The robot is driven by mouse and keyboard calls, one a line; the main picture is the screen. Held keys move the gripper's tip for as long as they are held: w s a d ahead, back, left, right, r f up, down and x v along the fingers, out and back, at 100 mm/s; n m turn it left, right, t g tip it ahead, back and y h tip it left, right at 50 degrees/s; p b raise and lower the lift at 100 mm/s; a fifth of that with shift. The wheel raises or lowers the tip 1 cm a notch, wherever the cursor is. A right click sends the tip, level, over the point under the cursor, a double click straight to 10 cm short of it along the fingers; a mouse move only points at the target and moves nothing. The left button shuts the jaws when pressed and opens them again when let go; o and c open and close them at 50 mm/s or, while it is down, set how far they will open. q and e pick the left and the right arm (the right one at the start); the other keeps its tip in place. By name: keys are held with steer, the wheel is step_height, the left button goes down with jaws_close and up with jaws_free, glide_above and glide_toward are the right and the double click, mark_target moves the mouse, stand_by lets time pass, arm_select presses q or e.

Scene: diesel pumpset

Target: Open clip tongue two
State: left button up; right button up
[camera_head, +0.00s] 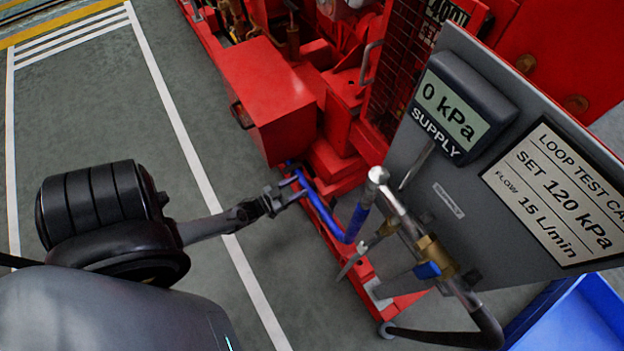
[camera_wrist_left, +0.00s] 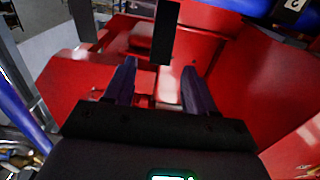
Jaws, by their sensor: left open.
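My left gripper (camera_head: 292,188) reaches in from the left in the head view, its fingers close to the upper part of the blue hose (camera_head: 318,207). In the left wrist view the two dark fingers (camera_wrist_left: 160,80) are spread apart with nothing visible between their tips. A dark upright strip (camera_wrist_left: 163,32) hangs just beyond them; I cannot tell what it is. A blue tube (camera_wrist_left: 236,6) crosses the top right, with a dark fitting (camera_wrist_left: 291,7) on it. I cannot make out clip tongue two for certain. My right gripper is not in view.
The red pumpset (camera_head: 268,90) stands behind the hose. At right a grey panel (camera_head: 400,150) carries a supply display (camera_head: 455,105) reading 0 kPa and a loop test card (camera_head: 560,190). A brass valve (camera_head: 435,255) with a blue handle sits below. A blue bin (camera_head: 575,320) is at lower right.

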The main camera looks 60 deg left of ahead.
mark_target(309, 181)
arm_select(q)
steer(key=w+b, duration=0.2)
steer(key=w, duration=0.3)
steer(key=shift+w+f, duration=0.15)
steer(key=shift+w+a, duration=0.1)
steer(key=shift+w, duration=0.65)
jaws_close()
